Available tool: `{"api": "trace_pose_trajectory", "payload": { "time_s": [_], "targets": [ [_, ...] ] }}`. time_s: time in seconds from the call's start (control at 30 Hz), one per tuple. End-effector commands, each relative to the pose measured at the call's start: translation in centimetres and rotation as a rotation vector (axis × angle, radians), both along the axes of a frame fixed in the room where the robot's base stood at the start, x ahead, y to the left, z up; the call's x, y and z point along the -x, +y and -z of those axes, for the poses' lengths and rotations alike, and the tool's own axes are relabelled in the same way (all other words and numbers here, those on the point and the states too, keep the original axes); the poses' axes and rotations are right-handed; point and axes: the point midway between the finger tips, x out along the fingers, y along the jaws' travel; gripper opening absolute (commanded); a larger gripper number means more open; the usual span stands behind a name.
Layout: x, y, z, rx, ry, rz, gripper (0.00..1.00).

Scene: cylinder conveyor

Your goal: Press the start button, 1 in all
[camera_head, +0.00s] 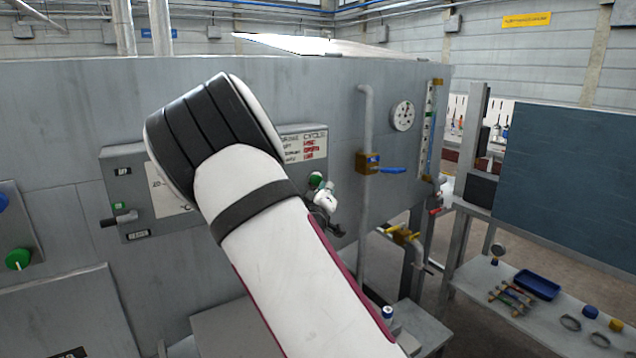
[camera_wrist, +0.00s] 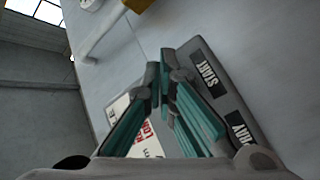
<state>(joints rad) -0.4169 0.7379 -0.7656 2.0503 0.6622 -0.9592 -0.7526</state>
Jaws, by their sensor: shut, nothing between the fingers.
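No button face is clear in the wrist view, and the fingers cover part of the panel. In the head view a small green round button (camera_head: 315,178) shows by my white wrist, right of my arm, which hides much of the panel.
A blue-handled valve (camera_head: 385,169) and a vertical pipe (camera_head: 365,230) stand right of my wrist, with a round gauge (camera_head: 402,115) above. A grey box with a lever (camera_head: 122,218) is at left. A side table (camera_head: 470,270) holds a blue tray (camera_head: 538,285).

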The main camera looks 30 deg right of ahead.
Motion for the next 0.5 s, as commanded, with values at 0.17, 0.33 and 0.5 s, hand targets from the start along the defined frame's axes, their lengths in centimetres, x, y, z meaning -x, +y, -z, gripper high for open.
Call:
{"api": "trace_pose_trajectory", "payload": {
  "time_s": [0.17, 0.33, 0.5],
  "targets": [
    [0.00, 0.00, 0.00, 0.000, 0.000, 0.000, 0.00],
    [-0.05, 0.01, 0.00, 0.000, 0.000, 0.000, 0.00],
    [-0.53, 0.01, 0.01, 0.001, -0.001, 0.000, 0.00]
  ]
}}
